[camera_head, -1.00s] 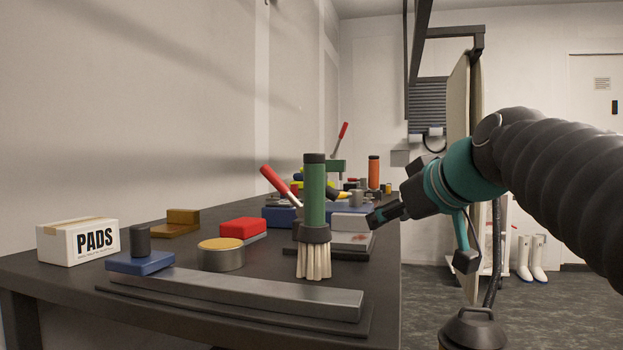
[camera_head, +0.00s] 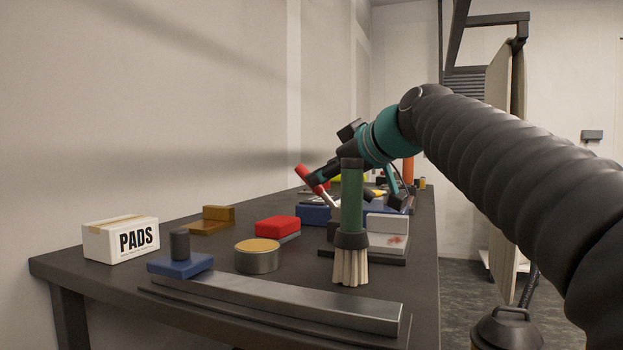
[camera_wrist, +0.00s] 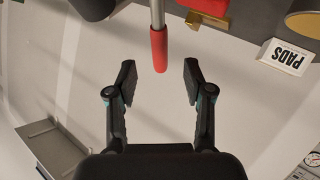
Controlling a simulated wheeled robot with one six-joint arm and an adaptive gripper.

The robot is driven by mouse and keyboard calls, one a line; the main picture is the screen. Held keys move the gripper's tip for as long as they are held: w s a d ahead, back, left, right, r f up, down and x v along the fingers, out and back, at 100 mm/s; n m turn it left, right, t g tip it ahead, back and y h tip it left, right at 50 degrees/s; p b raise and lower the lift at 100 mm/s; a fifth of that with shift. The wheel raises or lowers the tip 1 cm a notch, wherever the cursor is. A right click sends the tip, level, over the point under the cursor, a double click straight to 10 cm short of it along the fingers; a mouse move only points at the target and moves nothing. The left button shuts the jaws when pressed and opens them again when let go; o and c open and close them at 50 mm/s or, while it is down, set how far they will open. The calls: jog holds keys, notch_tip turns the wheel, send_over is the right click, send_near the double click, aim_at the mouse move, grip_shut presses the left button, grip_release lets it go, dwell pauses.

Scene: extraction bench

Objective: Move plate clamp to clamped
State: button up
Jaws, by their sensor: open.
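A lever with a red grip (camera_head: 311,179) and a metal shaft stands tilted above a blue block (camera_head: 312,215) on the bench; it looks like the plate clamp's handle. My gripper (camera_head: 322,173) is at this red grip in the head view. In the wrist view, my gripper (camera_wrist: 157,75) is open, with one finger on each side. The red grip (camera_wrist: 159,50) hangs between the fingertips, with clear gaps on both sides and nothing held. The clamp's lower parts are partly hidden behind the brush and other items.
A green-handled brush (camera_head: 352,215) stands upright in front of the clamp area. A PADS box (camera_head: 121,240), a round tin (camera_head: 257,257), a red block (camera_head: 277,226) and a long metal bar (camera_head: 280,297) occupy the near bench. The wall is close behind.

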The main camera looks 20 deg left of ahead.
aim_at(310, 189)
jog(key=x, duration=0.6)
jog(key=shift+w+a+f+p, duration=0.1)
jog(key=shift+w+a+p, duration=0.1)
jog(key=shift+p, duration=0.2)
grip_shut()
